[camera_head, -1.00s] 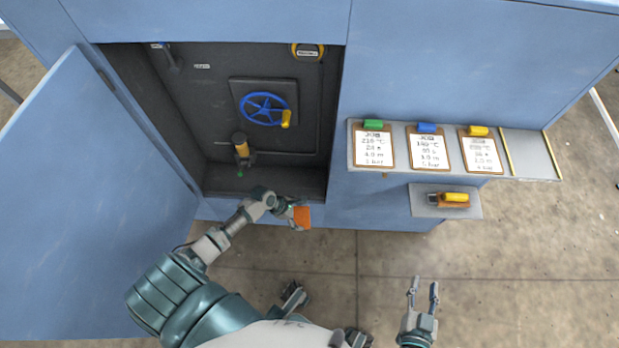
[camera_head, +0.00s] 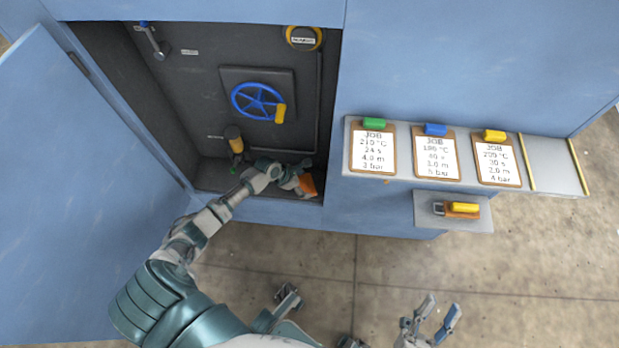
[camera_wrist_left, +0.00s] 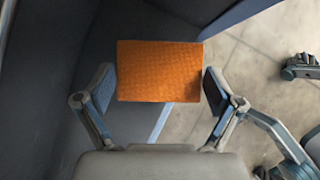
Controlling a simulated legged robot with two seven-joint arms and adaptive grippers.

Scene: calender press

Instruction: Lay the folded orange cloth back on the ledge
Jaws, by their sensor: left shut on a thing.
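The folded orange cloth (camera_head: 308,185) shows at the lower right of the open cabinet, partly hidden by my left gripper (camera_head: 298,180). In the left wrist view the cloth (camera_wrist_left: 158,71) is a flat rectangle between the two fingers of my left gripper (camera_wrist_left: 158,84), which is shut on it. The ledge (camera_head: 215,176) is the dark floor of the cabinet recess; my left gripper is over its right part. I cannot tell whether the cloth touches it. My right gripper (camera_head: 432,318) is open and empty, low over the floor at the right.
A blue handwheel (camera_head: 257,101) and a yellow-topped valve (camera_head: 235,140) are on and near the back wall. The open blue door (camera_head: 80,190) stands at the left. A shelf (camera_head: 550,165) with several job cards and a small tray (camera_head: 425,210) are at the right.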

